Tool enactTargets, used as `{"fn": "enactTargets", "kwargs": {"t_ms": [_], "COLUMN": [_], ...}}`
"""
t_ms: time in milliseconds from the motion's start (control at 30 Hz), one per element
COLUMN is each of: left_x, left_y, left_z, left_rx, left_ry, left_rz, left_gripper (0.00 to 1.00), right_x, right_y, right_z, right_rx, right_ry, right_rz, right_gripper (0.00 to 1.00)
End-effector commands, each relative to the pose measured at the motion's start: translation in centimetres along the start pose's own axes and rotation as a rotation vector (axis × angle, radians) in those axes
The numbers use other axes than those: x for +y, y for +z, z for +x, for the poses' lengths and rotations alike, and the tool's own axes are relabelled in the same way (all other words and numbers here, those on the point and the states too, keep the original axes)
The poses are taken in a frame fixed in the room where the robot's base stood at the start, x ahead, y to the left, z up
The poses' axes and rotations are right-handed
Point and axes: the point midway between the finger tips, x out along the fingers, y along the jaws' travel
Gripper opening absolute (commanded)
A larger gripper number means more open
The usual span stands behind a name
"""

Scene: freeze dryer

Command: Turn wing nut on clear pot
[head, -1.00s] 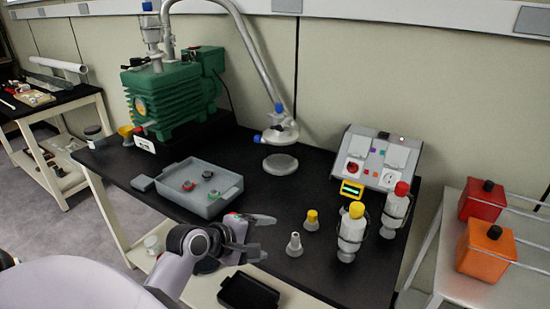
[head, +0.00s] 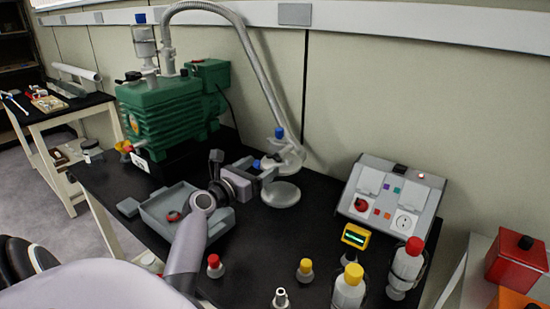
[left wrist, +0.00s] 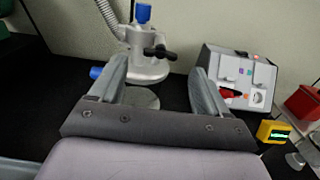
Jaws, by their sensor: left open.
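The pale, clear-looking pot (head: 292,158) stands at the back of the black bench, at the lower end of the ribbed hose. In the left wrist view the pot (left wrist: 148,68) has a blue cap on top and a blue knob at its left. The black wing nut (left wrist: 160,52) sticks out at its right front; I cannot make it out in the head view. My left gripper (head: 268,168) is open and empty, just left of the pot. In the left wrist view its fingers (left wrist: 160,80) are spread, with the pot beyond and between them. My right gripper is not in view.
A round disc (head: 281,194) lies below the pot. A grey tray (head: 158,207) sits under my left arm. The green pump (head: 160,115) is at the left, the socket box (head: 385,195) at the right. Several small capped bottles stand along the front.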

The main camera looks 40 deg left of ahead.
Motion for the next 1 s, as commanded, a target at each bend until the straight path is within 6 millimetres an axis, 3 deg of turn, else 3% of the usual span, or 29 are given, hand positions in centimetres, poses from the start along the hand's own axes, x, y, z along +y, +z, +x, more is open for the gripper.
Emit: {"fn": "enactTargets", "kwargs": {"t_ms": [200,400,800,833,1000], "left_x": [0.0,-0.1,-0.1,-0.1,-0.1], "left_y": [0.1,0.0,0.0,0.0,0.0], "left_z": [3.1,5.0,5.7,5.7,5.7], "left_rx": [0.000,0.000,0.001,0.001,0.001], "left_ry": [-0.001,-0.002,-0.001,-0.001,-0.001], "left_rz": [0.003,0.004,0.005,0.005,0.004], "left_gripper": [0.77,0.77,0.77,0.73,0.20], "right_x": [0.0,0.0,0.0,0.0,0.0], "right_y": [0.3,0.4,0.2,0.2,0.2], "right_z": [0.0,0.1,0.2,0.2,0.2], "right_rx": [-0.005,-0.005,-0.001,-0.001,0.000], "right_ry": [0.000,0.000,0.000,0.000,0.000], "right_rz": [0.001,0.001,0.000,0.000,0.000], "right_gripper": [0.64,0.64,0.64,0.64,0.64]}}
